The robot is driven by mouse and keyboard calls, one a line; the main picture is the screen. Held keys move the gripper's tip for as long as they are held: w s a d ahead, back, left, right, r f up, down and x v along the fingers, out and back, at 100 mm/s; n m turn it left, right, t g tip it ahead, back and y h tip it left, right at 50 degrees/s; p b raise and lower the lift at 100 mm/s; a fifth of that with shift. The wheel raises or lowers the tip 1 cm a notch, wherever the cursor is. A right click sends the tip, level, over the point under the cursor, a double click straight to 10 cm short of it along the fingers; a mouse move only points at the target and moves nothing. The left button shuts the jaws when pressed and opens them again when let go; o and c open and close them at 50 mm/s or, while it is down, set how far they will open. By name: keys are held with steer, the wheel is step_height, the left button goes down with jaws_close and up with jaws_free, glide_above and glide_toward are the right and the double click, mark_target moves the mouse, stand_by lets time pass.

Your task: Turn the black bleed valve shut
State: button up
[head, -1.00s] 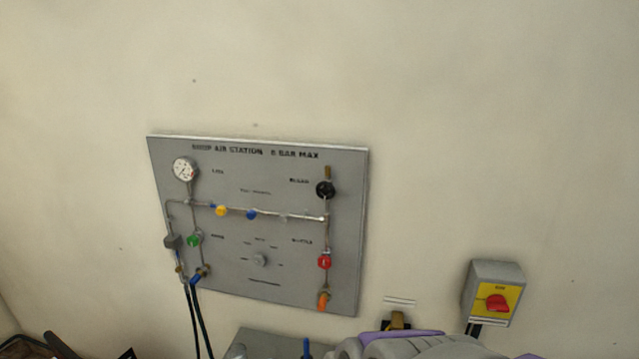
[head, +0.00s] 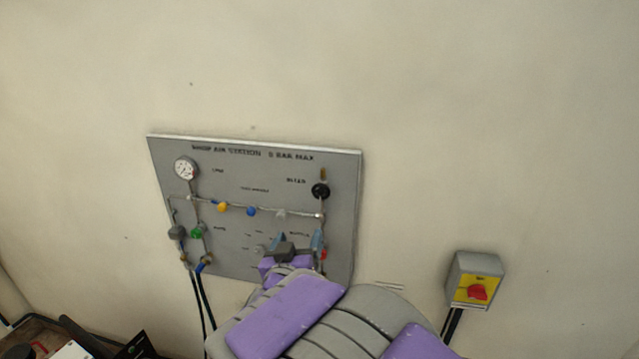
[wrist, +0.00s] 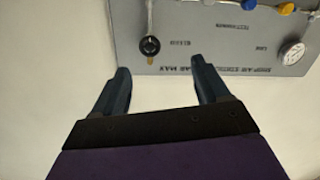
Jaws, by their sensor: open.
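The black bleed valve (head: 320,190) is a round knob at the upper right of the grey air-station panel (head: 225,160) in the head view. In the wrist view, which shows the panel upside down, the black knob (wrist: 150,46) is at the top, just beyond and between my fingertips. My gripper (head: 298,240) is open and empty, below the knob in the head view. It also shows in the wrist view (wrist: 160,66), with both fingers apart and not touching the knob. My arm partly hides the red valve (head: 324,255) and the panel's lower right.
A round gauge (head: 186,168), a green valve (head: 198,233), and yellow (head: 223,207) and blue (head: 252,211) fittings are on the panel. A switch box with a red knob (head: 478,292) is on the wall to the right. The wall above the panel is clear.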

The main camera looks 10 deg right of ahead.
mark_target(320, 193)
steer(key=shift+t+h, duration=0.3)
steer(key=shift+h, duration=0.3)
steer(key=p+x, duration=0.1)
steer(key=x, duration=0.4)
steer(key=r+x, duration=0.1)
steer(key=x, duration=0.5)
steer(key=p+x, duration=0.1)
steer(key=x, duration=0.5)
steer(key=shift+d+r+p, duration=0.25)
steer(key=shift+d+p, duration=0.1)
steer(key=shift+d, duration=0.15)
steer(key=shift+c, duration=0.3)
steer(key=c, duration=1)
